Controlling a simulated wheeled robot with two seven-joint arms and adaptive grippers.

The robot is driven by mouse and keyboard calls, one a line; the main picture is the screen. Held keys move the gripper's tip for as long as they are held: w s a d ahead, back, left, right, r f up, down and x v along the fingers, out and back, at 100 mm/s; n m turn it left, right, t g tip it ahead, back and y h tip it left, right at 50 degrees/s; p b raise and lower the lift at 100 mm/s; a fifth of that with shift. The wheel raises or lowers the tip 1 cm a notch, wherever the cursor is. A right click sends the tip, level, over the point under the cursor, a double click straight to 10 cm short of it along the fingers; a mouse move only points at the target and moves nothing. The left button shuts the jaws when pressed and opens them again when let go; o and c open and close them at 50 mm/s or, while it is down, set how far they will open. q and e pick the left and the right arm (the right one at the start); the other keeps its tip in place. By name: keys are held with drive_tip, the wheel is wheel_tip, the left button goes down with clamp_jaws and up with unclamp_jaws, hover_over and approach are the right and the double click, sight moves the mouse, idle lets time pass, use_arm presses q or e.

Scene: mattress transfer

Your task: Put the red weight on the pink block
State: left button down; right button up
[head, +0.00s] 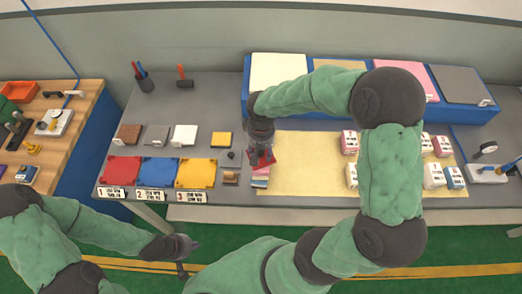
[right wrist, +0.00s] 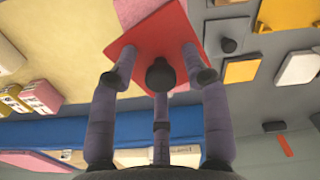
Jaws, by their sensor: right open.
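A flat red square piece, which I take as the red weight (right wrist: 180,35), lies between the fingers of my right gripper (right wrist: 160,62) in the right wrist view. A dark round part is over its middle; I cannot tell if it is a knob or a finger part. In the head view the red piece (head: 264,159) is below my right gripper (head: 262,147), whose fingers are open around it. A pink surface (right wrist: 131,11) shows partly behind it; contact between them is unclear. A larger pink block (head: 412,82) lies on the blue platform. My left gripper (head: 184,250) hangs low near the table front.
A layered pile of coloured pieces (head: 260,180) lies by the yellow mat (head: 305,175). Red, blue and yellow trays (head: 198,172) stand to the left. Several small boxes (head: 434,175) stand on the right of the mat. The blue platform (head: 247,95) runs along the back.

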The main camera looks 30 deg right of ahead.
sight(261, 151)
drive_tip(key=shift+r, duration=0.25)
wheel_tip(261, 151, up, 12)
drive_tip(key=p, duration=0.1)
drive_tip(key=shift+p, duration=0.4)
drive_tip(key=shift+f, duration=0.15)
